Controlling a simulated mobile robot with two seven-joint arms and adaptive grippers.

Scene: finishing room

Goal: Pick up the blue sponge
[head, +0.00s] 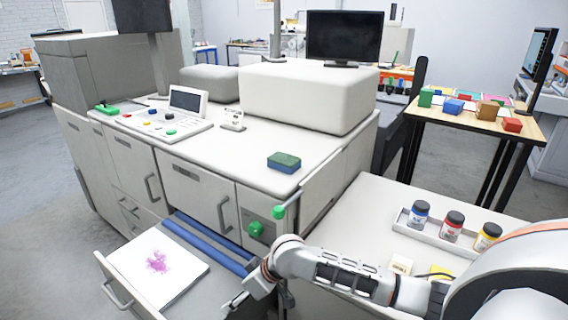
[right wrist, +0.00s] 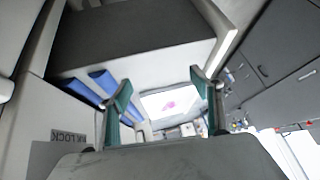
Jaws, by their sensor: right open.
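The sponge (head: 284,162) is a small block with a dark green top and a blue lower layer. It lies flat on the light top of the large machine (head: 240,150), near its front right edge, in the head view. My right gripper (head: 258,303) hangs low in front of the machine by the open drawer, well below the sponge and apart from it. In the right wrist view its two teal-padded fingers (right wrist: 160,98) are spread, with nothing between them. The sponge does not show in the right wrist view. My left gripper is not in view.
The open drawer holds a white sheet stack (head: 157,266) with a purple blot, beside blue rollers (head: 210,242). A green knob (head: 280,212) sticks out below the sponge. At right, a tray (head: 404,224) holds three jars. The machine top around the sponge is clear.

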